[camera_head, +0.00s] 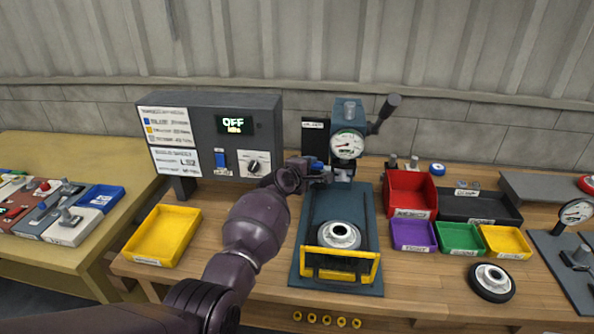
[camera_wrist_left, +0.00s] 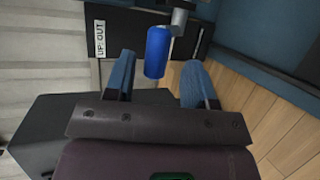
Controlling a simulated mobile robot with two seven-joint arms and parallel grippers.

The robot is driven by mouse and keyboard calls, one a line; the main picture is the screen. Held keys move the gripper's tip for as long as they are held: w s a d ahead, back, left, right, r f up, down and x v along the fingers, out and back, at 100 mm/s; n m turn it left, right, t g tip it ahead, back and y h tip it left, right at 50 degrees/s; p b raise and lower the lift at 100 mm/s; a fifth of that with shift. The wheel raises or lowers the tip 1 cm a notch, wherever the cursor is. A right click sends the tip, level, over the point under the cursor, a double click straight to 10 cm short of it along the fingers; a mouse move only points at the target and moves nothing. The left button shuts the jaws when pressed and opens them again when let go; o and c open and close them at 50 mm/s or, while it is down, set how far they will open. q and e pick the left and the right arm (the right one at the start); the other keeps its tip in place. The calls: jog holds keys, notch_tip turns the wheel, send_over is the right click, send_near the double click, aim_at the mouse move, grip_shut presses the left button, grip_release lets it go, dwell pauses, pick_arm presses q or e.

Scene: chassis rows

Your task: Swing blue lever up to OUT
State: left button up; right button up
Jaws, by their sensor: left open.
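The blue lever (camera_wrist_left: 157,52) shows in the left wrist view as a rounded blue handle on a grey metal arm at the top. In the head view my left gripper (camera_head: 318,172) is at the left side of the press (camera_head: 348,125), below the dark label plate (camera_head: 314,130). There the lever is hard to separate from the fingers. My right gripper is out of view.
The control box (camera_head: 232,135) reading "OFF" stands left of the press. A blue base plate (camera_head: 298,262) holds a wheel (camera_head: 338,235) and a yellow guard (camera_head: 340,280). A yellow tray (camera_head: 163,236) lies left; red (camera_head: 411,192) and several other bins are right.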

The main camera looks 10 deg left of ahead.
pick_arm(q)
jog(key=p+v, duration=0.1)
jog(key=v, duration=0.6)
jog(key=shift+s, duration=0.25)
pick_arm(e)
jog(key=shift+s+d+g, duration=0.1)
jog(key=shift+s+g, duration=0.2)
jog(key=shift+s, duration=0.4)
pick_arm(q)
jog(key=shift+a+r, duration=0.15)
